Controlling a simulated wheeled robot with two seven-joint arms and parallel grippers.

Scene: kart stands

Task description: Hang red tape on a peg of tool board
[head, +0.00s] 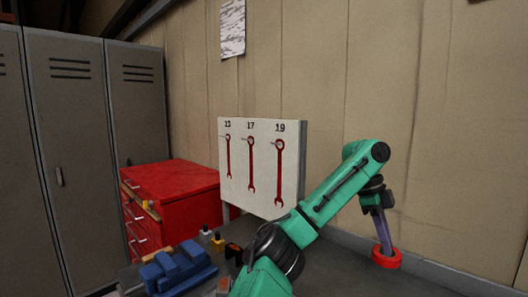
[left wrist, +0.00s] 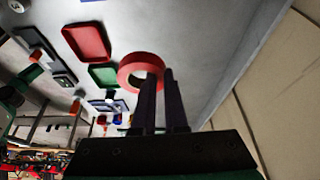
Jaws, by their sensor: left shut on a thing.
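The red tape (head: 386,264) is a thick ring at the right of the head view. My left gripper (head: 385,247) points down and is shut on the tape's rim. In the left wrist view the tape (left wrist: 128,72) shows at the tips of the dark fingers, with its hole partly visible. I cannot tell whether the tape touches the bench. The white tool board (head: 236,190) stands near the middle of the head view, left of the gripper. My right gripper is not in view.
A red drawer cabinet (head: 172,186) stands left of the board. Grey lockers (head: 75,150) stand at left. In the left wrist view a red tray (left wrist: 87,42) shows.

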